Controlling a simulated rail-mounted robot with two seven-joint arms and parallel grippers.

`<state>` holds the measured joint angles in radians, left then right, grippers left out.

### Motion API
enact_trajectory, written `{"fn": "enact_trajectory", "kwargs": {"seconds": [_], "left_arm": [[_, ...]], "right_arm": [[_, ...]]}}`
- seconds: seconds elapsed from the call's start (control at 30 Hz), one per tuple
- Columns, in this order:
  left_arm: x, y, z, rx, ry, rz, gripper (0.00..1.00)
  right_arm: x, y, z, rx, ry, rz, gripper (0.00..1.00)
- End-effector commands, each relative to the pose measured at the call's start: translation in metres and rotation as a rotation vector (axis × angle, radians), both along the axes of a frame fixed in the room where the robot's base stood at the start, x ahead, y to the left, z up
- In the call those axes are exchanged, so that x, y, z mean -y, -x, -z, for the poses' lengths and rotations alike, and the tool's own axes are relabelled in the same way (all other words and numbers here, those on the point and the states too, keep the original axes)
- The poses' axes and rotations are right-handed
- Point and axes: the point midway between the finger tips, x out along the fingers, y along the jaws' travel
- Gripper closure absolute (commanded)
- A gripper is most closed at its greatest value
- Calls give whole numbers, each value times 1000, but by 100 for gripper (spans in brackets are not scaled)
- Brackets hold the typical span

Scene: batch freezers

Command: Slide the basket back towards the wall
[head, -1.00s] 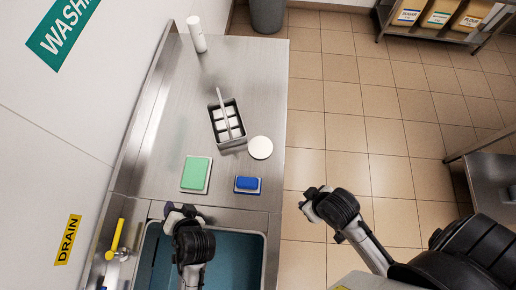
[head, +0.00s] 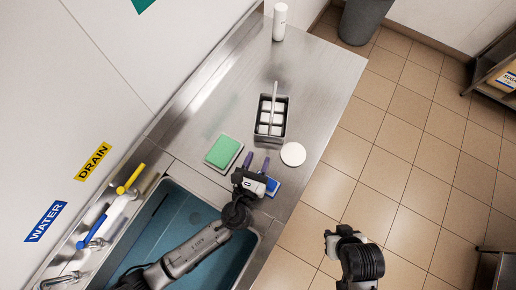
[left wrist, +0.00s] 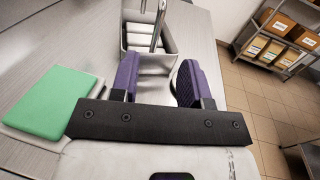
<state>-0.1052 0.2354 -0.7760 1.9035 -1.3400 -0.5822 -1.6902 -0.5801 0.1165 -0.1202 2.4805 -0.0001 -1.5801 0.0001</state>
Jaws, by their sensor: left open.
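The basket (head: 265,128) is a grey metal caddy with white compartments and an upright handle. It stands on the steel counter, away from the wall on the left. In the left wrist view the basket (left wrist: 140,66) is straight beyond my fingers. My left gripper (head: 256,162) has its purple fingers apart, just short of the basket's near end; it also shows in the left wrist view (left wrist: 158,82). Nothing is seen held between the fingers, and whether they touch the basket is unclear. My right gripper (head: 334,240) is over the floor beyond the counter edge, its finger gap unclear.
A green pad (head: 223,151) lies left of my left gripper, a blue sponge (head: 272,187) right beneath it. A white disc (head: 293,154) lies right of the basket. A white bottle (head: 279,22) stands at the far end. The sink (head: 165,232) is in front.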

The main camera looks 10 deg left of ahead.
Motion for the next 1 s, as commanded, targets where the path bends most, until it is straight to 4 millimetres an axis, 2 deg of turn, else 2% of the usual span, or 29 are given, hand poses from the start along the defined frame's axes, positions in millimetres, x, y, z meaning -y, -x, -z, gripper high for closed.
{"fn": "enact_trajectory", "kwargs": {"seconds": [0.5,0.63,0.77,1.0], "left_arm": [[0,0,0,9,-45,-3,58],[1,-6,0,10,-45,-3,58],[4,-20,-1,12,-46,-4,58],[14,-62,-1,11,-45,-4,58]], "right_arm": [[1,0,0,0,2,-1,63],[1,0,0,0,5,-4,63],[2,0,-2,0,7,-4,63],[2,0,-3,0,7,-4,63]]}}
